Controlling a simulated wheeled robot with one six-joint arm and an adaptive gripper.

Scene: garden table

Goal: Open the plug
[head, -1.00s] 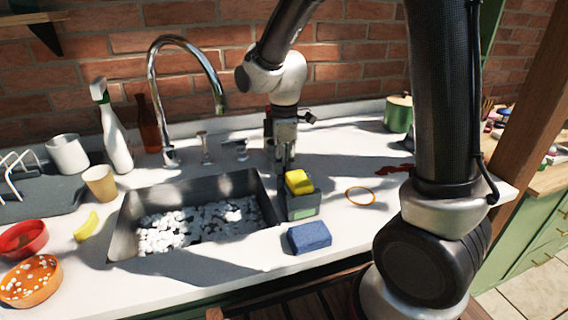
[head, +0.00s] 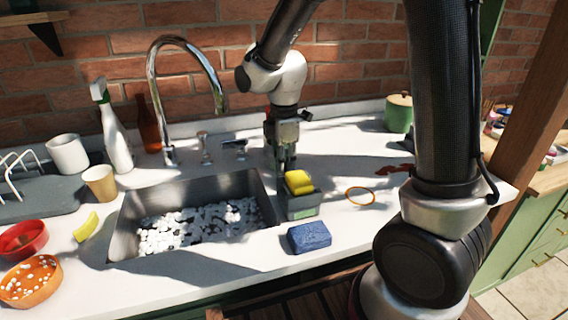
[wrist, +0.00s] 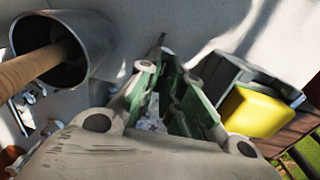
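The metal sink (head: 125,225) is set in the white counter, with many white bits over its floor. I cannot make out a plug or drain among them. A curved chrome tap (head: 152,75) stands behind the sink. A short metal knob (head: 205,147) and a small metal lever (head: 235,147) stand beside it. My gripper (head: 286,158) points down just right of the sink's back right corner, behind the sponge caddy. In the wrist view my gripper (wrist: 165,65) shows green-edged fingers with a narrow gap. Whether they are open or shut is unclear, and no held thing shows.
The dark caddy (head: 301,209) holds a yellow sponge (head: 298,182). A blue sponge (head: 309,237) lies before it. The wrist view shows a metal cylinder (wrist: 100,45) with a wooden stick (wrist: 28,70). A spray bottle (head: 117,145) stands left.

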